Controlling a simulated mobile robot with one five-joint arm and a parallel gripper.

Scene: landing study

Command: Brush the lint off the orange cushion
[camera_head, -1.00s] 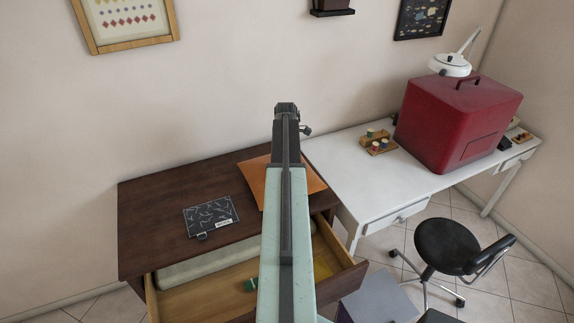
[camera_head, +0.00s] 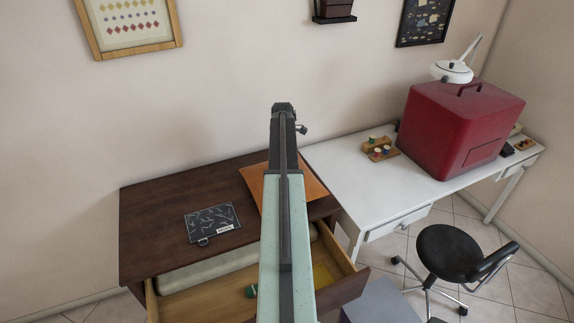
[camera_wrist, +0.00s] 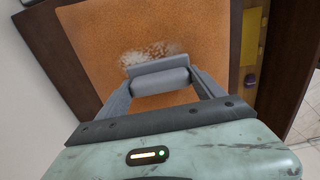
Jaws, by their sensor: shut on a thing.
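The orange cushion (camera_head: 252,181) lies on the dark wooden desk, partly hidden behind my arm in the head view. In the wrist view the cushion (camera_wrist: 90,50) fills much of the picture. A patch of pale lint (camera_wrist: 152,52) shows on it, just beyond the held tool. My gripper (camera_wrist: 160,84) is shut on a grey brush-like tool (camera_wrist: 160,80), which is held crosswise between the fingers over the cushion. I cannot tell whether the tool touches the cushion. The head view hides the tool.
The dark desk (camera_head: 150,215) has a drawer (camera_head: 205,300) pulled open at its front, with a green item (camera_head: 251,291) inside. A dark patterned pouch (camera_head: 212,222) lies left of the cushion. A white table (camera_head: 345,180) with a red case (camera_head: 455,130) and a black stool (camera_head: 447,252) stand right.

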